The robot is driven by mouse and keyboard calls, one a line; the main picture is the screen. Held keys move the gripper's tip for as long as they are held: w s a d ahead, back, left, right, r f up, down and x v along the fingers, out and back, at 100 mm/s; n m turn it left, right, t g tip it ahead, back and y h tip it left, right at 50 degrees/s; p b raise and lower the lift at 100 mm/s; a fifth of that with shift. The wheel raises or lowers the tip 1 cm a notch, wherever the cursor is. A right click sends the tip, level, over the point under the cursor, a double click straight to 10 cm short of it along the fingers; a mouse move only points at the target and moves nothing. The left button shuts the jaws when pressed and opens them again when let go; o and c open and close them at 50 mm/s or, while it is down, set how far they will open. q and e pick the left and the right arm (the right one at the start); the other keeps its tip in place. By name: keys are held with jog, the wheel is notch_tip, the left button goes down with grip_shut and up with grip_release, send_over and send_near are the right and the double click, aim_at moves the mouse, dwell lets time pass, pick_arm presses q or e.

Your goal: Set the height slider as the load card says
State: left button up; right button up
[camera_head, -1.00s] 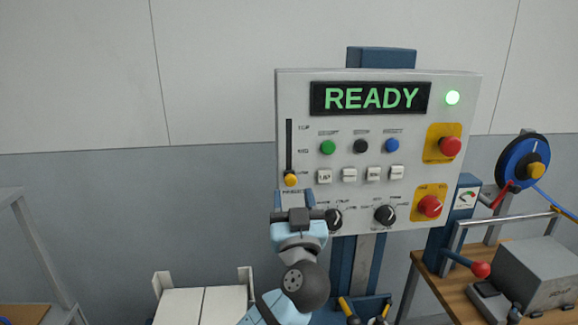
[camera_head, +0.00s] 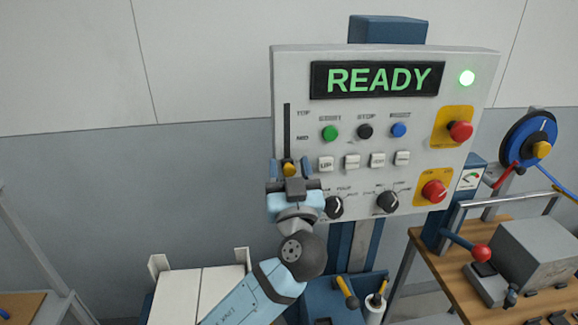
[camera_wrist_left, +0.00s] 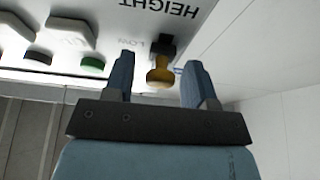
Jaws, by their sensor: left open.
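The height slider is a dark upright slot (camera_head: 287,132) at the panel's left edge, marked TOP and MID beside it. Its yellow knob (camera_head: 289,169) sits at the slot's low end. The knob also shows in the left wrist view (camera_wrist_left: 159,74), beside a faint LOW mark and the word HEIGHT. My left gripper (camera_head: 290,168) is open, its blue fingers on either side of the knob. In the wrist view there are gaps between the knob and both fingers. I cannot make out a load card. My right gripper is not in view.
The panel (camera_head: 460,110) has a READY display (camera_head: 378,79), a lit green lamp (camera_head: 467,78), several buttons, two dark dials and two red knobs on yellow plates. At right, a wooden bench (camera_head: 450,270) holds a grey box (camera_head: 540,250). White boxes (camera_head: 195,295) stand at lower left.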

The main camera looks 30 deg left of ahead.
aim_at(287, 133)
pick_arm(q)
jog(key=shift+c, duration=0.2)
grip_shut()
jog(key=shift+r+b, duration=0.65)
jog(key=shift+r, duration=1.9)
jog(key=shift+o, duration=0.2)
grip_release()
jog(key=shift+f, duration=0.15)
